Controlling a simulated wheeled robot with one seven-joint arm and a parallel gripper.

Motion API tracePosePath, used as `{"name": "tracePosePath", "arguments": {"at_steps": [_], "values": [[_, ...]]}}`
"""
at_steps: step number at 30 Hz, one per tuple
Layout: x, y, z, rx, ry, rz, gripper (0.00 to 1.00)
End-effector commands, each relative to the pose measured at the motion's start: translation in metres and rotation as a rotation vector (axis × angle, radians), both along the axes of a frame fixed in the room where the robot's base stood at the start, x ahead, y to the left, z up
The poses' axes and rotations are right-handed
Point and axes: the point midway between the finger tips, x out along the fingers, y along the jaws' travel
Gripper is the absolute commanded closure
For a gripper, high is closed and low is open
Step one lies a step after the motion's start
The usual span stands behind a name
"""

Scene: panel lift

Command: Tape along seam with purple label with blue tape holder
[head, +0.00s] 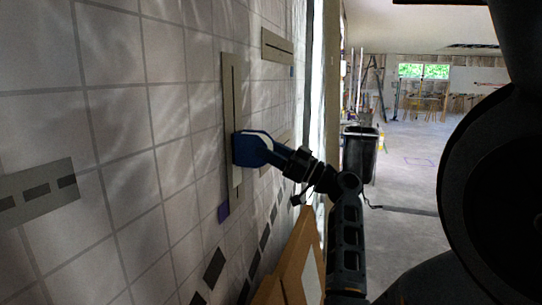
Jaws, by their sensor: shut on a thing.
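A tall, narrow grey-beige panel (227,95) with a dark vertical seam (233,80) is on the tiled wall. A purple label (223,212) sits at its lower left end. The blue tape holder (253,149) is against this panel around its middle, covering part of the seam. My gripper (283,157) is shut on the blue tape holder from the right. The fingertips are dark and small, and the holder hides their contact. I cannot tell whether tape lies on the seam.
Another seam panel (277,46), with a small blue label (291,71), is at the upper right. A grey plate with dark rectangles (38,193) is at the left. Cardboard pieces (297,262) lean below the wall. A black bin (359,155) stands behind my arm; open floor lies right.

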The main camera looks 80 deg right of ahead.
Motion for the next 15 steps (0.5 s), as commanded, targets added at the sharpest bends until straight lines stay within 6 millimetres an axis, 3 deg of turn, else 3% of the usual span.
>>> {"name": "tracePosePath", "arguments": {"at_steps": [9, 15], "values": [[0.002, 0.0, 0.027, -0.002, -0.003, -0.001, 0.65], [0.003, 0.0, 0.032, -0.001, -0.001, 0.0, 0.65]]}}
